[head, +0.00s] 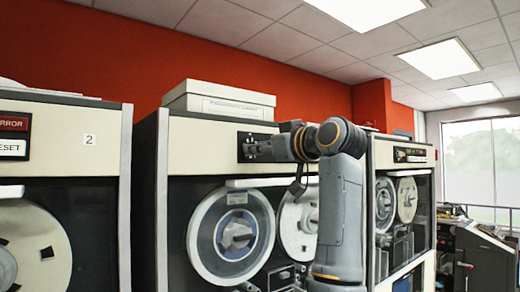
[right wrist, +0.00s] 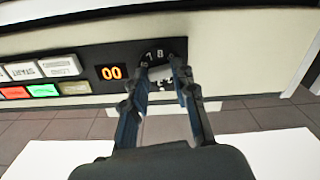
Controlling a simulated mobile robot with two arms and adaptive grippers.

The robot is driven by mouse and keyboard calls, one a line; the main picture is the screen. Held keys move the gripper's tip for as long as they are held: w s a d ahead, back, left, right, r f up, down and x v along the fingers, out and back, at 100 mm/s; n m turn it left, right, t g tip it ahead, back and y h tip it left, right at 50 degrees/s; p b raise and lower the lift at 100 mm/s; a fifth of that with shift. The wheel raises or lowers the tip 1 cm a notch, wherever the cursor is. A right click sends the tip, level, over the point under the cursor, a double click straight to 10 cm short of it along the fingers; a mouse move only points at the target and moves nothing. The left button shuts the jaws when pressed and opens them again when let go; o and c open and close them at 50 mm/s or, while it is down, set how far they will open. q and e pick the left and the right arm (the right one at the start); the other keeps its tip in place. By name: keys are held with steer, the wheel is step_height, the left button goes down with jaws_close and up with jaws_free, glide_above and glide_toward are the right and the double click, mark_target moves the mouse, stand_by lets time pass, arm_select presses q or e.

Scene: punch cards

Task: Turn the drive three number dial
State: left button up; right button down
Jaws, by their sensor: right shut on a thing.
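The number dial (right wrist: 154,55) shows in the right wrist view as a dark round dial with white figures, 7 and 8 among them, at the right end of a dark control panel (right wrist: 92,54). My right gripper (right wrist: 162,72) has one finger on each side of the dial and is shut on it. The fingers hide part of the dial. In the head view my right gripper (head: 254,150) reaches from the right to the panel high on the middle tape drive (head: 200,146). The dial is hidden there. My left gripper is not in view.
An orange display (right wrist: 112,72) reads 00 beside the dial, with lit red and green buttons further left. A drive marked 2 (head: 60,140) stands at the left, another drive (head: 404,152) at the right. A white box (head: 220,100) sits on the middle drive.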

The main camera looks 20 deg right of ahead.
steer(key=m, duration=0.5)
steer(key=shift+r+m+b, duration=0.1)
steer(key=shift+m+b, duration=0.2)
steer(key=shift+m, duration=0.1)
stand_by(0.4)
steer(key=c, duration=1.1)
jaws_free()
steer(key=shift+o, duration=0.2)
steer(key=shift+s, duration=0.1)
steer(key=v, duration=1.1)
steer(key=shift+s+d, duration=0.15)
steer(key=shift+s, duration=0.25)
